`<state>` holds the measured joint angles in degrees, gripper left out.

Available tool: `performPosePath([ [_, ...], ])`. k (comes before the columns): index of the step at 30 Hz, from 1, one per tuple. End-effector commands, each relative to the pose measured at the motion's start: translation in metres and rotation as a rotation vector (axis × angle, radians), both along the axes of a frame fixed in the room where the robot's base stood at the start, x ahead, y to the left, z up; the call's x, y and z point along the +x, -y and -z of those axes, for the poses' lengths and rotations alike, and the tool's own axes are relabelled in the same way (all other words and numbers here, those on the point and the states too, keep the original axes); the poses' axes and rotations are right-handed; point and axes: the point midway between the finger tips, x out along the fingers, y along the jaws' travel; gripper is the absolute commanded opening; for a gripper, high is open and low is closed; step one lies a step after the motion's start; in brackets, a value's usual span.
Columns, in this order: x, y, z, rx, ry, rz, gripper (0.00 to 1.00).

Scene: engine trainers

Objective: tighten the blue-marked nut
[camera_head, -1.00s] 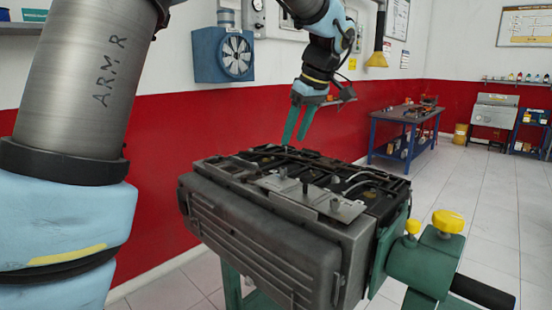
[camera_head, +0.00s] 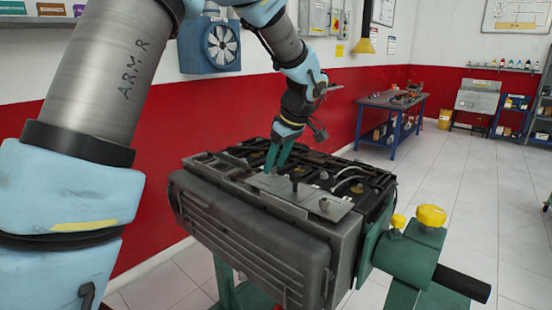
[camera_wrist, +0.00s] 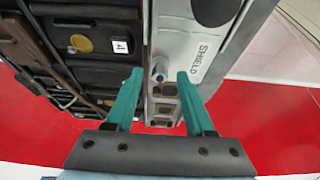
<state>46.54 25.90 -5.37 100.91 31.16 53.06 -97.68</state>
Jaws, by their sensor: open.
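My gripper (camera_head: 276,166) is pointed down at the far left part of the engine's top, by the metal shield plate (camera_head: 276,190). In the wrist view, its two teal fingers (camera_wrist: 159,80) are open and apart. In the head view, the fingers hide that spot.
The engine (camera_head: 250,235) sits on a green stand (camera_head: 408,248) with yellow knobs. Upright studs (camera_head: 323,204) rise from the shield plate. A black cover with a "4" label (camera_wrist: 121,46) lies left of the fingers in the wrist view. A blue workbench (camera_head: 390,112) stands behind.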

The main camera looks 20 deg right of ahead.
Motion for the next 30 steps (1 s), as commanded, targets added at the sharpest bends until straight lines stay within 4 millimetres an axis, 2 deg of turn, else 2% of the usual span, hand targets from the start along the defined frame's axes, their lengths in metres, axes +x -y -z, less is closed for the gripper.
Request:
performPosePath([
  [7, 0.0000, 0.0000, 0.0009, 0.000, 0.000, 0.000, 0.53],
  [21, -0.0001, 0.0000, 0.0006, 0.000, 0.000, 0.001, 0.00],
  [30, -0.0001, 0.0001, 0.0005, 0.000, 0.000, 0.001, 0.00],
])
